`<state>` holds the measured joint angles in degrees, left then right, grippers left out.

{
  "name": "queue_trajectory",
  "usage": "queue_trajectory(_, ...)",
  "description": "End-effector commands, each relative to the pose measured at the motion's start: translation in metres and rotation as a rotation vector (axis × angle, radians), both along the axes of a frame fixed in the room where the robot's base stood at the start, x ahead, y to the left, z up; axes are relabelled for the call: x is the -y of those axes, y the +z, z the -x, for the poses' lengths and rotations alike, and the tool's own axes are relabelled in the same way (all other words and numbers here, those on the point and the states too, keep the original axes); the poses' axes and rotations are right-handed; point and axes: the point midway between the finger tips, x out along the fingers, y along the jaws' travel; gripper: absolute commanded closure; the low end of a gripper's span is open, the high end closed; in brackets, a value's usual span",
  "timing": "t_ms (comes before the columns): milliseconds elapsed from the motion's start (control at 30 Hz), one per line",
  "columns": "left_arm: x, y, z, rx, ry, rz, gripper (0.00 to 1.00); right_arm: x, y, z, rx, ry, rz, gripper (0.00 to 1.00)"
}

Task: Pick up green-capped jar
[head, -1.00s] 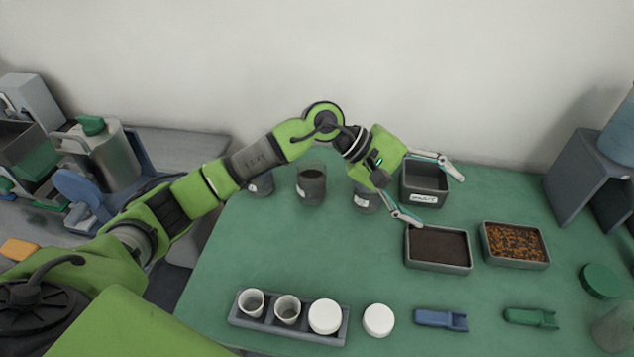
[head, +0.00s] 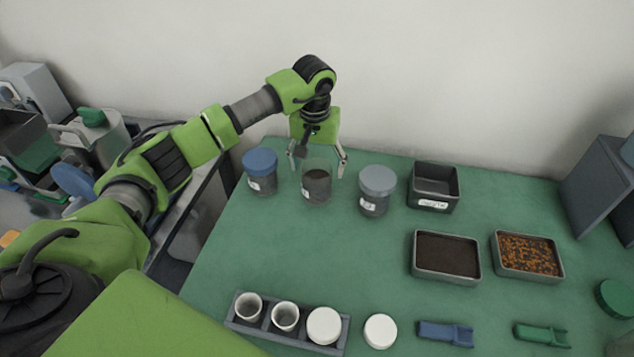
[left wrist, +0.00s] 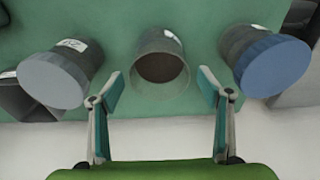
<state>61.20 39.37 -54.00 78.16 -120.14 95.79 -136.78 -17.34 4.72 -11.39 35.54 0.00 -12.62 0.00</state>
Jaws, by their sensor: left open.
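My left gripper (head: 318,162) points down, open and empty, over the back of the green table. Its fingers are spread on either side of an uncapped clear jar (head: 317,186) with dark contents, apart from it. In the left wrist view this jar (left wrist: 162,66) lies between and beyond the fingertips (left wrist: 160,88). No jar wears a green cap; a loose green cap (head: 614,298) lies at the right edge. A blue-capped jar (head: 260,172) stands left of the uncapped jar, and a grey-blue-capped jar (head: 376,190) stands right. My right gripper is not seen.
An empty dark tray (head: 433,186) stands right of the jars. Trays of soil (head: 446,280) and orange-brown grains (head: 528,277) lie nearer. A cup rack (head: 236,320), white lid (head: 380,331), and blue (head: 445,333) and green (head: 542,336) tools line the front. The left-centre table is clear.

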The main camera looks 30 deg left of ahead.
Motion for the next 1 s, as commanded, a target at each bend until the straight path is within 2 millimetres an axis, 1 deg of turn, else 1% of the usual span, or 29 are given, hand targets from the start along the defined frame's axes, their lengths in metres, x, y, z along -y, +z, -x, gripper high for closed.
queue_trajectory(33, 0.0, -0.005, 0.0, -0.001, 0.0, 0.001, 0.29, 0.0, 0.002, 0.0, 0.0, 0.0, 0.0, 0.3)
queue_trajectory(167, 0.001, -0.011, -0.001, -0.001, -0.001, 0.001, 0.29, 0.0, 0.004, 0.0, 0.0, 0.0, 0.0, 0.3)
queue_trajectory(233, 0.001, -0.018, 0.0, -0.003, 0.0, 0.002, 0.29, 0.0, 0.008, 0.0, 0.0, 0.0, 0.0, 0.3)
queue_trajectory(367, 0.001, -0.038, 0.0, -0.004, 0.0, 0.003, 0.29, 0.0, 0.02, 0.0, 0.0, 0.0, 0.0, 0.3)
queue_trajectory(400, 0.0, -0.044, -0.001, -0.003, 0.001, 0.003, 0.29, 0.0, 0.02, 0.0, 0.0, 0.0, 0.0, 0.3)
queue_trajectory(500, 0.0, -0.056, -0.003, -0.002, 0.001, 0.003, 0.29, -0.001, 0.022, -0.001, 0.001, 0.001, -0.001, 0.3)
queue_trajectory(600, 0.0, -0.061, -0.004, 0.002, -0.001, 0.003, 0.29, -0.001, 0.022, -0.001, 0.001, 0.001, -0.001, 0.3)
queue_trajectory(800, -0.001, -0.062, -0.004, 0.002, -0.001, 0.001, 0.29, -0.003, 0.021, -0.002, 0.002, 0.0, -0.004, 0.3)
queue_trajectory(867, -0.001, -0.062, -0.004, 0.001, 0.0, 0.002, 0.45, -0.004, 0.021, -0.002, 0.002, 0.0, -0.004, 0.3)
queue_trajectory(900, -0.001, -0.061, -0.004, 0.001, 0.0, 0.002, 0.55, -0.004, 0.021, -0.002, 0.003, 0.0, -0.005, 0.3)
queue_trajectory(933, -0.001, -0.061, -0.004, 0.001, 0.0, 0.002, 0.63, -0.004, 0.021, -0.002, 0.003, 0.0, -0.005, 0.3)
queue_trajectory(967, -0.001, -0.061, -0.004, 0.001, 0.0, 0.002, 0.66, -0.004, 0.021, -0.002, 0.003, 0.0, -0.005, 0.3)
queue_trajectory(1000, -0.001, -0.061, -0.004, 0.001, 0.0, 0.002, 0.66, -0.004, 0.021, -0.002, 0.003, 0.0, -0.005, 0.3)
